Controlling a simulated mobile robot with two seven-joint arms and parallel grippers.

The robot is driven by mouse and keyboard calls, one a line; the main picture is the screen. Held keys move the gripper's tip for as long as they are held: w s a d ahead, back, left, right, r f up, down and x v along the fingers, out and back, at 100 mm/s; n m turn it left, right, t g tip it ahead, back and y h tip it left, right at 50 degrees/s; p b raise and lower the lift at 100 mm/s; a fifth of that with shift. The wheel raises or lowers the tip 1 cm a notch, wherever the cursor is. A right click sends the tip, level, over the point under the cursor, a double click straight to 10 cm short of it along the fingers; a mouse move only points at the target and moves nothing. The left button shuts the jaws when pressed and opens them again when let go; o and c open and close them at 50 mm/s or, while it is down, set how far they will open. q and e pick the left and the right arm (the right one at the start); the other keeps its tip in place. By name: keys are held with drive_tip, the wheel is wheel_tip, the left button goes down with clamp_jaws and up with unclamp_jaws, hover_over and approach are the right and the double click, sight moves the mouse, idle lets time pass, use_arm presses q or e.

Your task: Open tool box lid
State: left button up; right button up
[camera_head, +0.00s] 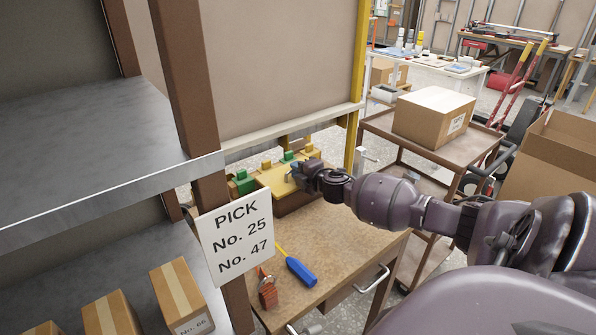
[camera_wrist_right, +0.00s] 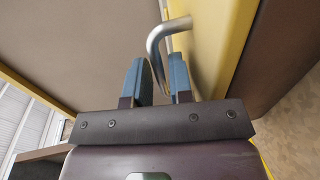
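The tool box has a yellow lid (camera_head: 276,177) and a brown body (camera_head: 293,203). It stands at the far end of the wooden workbench, and its lid looks closed. Its yellow surface (camera_wrist_right: 213,40) fills the upper right of the right wrist view, with a bent metal handle (camera_wrist_right: 158,52) on it. My right gripper (camera_head: 298,172) is at the lid's right end. In the wrist view its blue fingers (camera_wrist_right: 158,75) are parted, with the handle between them; I see no clear grip on it. My left gripper is in neither view.
A blue screwdriver (camera_head: 300,272) and a red-orange tool (camera_head: 267,292) lie on the workbench (camera_head: 345,240). A grey shelf (camera_head: 90,150) and post with a PICK sign (camera_head: 238,240) stand close left. A cart carries a carton (camera_head: 433,115) behind my right arm.

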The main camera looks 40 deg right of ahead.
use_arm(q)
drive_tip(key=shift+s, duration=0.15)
use_arm(e)
drive_tip(key=shift+c, duration=0.2)
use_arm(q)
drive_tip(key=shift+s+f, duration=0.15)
use_arm(e)
clamp_jaws()
